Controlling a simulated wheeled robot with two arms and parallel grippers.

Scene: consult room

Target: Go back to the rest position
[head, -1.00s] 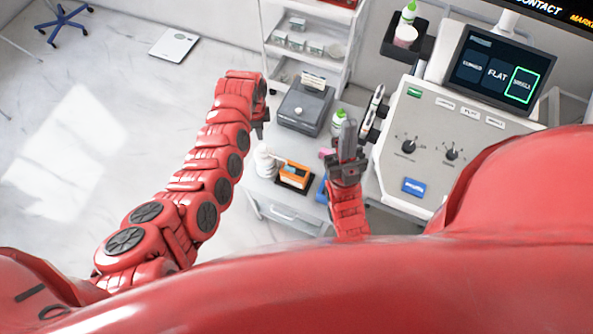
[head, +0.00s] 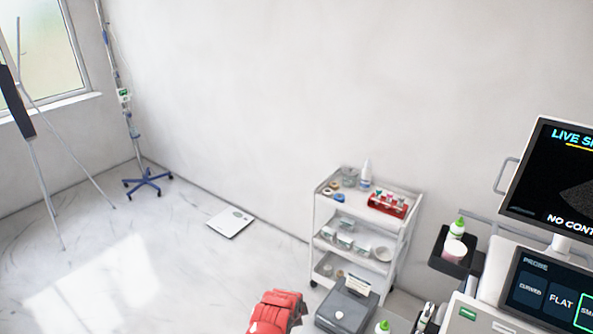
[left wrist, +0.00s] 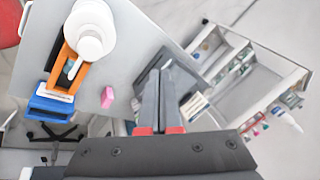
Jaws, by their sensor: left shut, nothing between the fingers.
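My left gripper (left wrist: 160,80) shows in the left wrist view, its two dark fingers together with nothing between them. It is above the grey table (left wrist: 135,45), with the dark grey device (left wrist: 187,72) beyond its fingertips. The left gripper's fingers are not visible there. My right gripper is in neither current view.
A white shelf cart (head: 320,215) stands against the wall, also in the left wrist view (left wrist: 262,65). The ultrasound console (head: 485,318) is at the right.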

